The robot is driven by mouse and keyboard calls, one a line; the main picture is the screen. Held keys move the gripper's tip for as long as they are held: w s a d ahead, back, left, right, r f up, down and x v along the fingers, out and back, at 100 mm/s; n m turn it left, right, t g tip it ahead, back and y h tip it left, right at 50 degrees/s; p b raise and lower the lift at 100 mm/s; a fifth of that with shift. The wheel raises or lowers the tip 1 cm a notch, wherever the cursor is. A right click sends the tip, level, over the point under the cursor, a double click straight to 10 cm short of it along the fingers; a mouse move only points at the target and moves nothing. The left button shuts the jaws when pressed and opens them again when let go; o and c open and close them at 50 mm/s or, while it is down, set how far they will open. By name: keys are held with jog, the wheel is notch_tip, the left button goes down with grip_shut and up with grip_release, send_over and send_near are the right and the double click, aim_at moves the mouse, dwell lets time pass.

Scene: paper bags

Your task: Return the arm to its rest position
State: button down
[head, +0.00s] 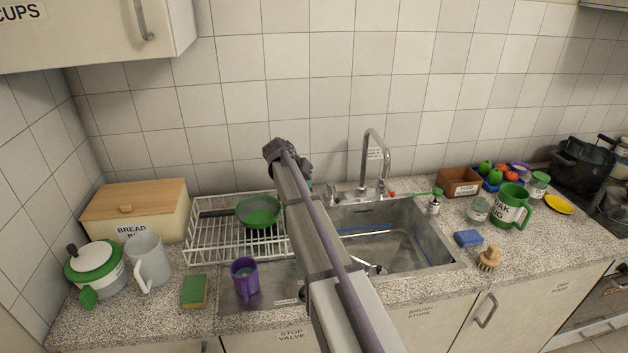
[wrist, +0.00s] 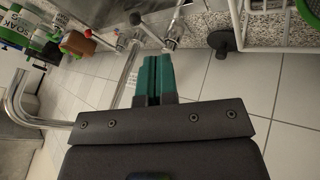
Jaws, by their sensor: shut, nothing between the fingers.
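My arm reaches up and away over the counter in the head view, in front of the drying rack and sink. My gripper (wrist: 153,62) shows in the wrist view with its two teal fingers together and nothing between them. In the head view a small teal part of my gripper (head: 308,184) shows beside the arm, and the arm hides most of it. The gripper is above the back of the counter, near the tiled wall, between the rack and the tap. It appears to touch nothing.
The steel tap (head: 372,160) rises to the right of my arm, over the sink (head: 420,245). A purple mug (head: 244,280) stands near the arm's left side. A wall cupboard (head: 90,30) hangs upper left.

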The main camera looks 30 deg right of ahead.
jog(key=shift+a+r, duration=0.15)
jog(key=shift+r, duration=0.05)
jog(key=s+a+n+y, duration=0.1)
jog(key=s+a, duration=0.1)
jog(key=s, duration=0.2)
jog(key=s+a+f+n+y, duration=0.1)
jog(key=s+a, duration=0.2)
jog(key=s, duration=0.1)
jog(key=s+a+f+n+y, duration=0.1)
jog(key=s+a+n, duration=0.1)
jog(key=s, duration=0.3)
jog(key=shift+a+f, duration=0.1)
jog(key=shift+a, duration=0.6)
jog(key=s+a+n+y, duration=0.3)
jog(key=s+a, duration=1.2)
jog(key=s, duration=0.5)
jog(key=shift+f+n+g+y, duration=0.3)
jog(key=shift+f+n+y, duration=0.1)
jog(key=shift+n, duration=0.1)
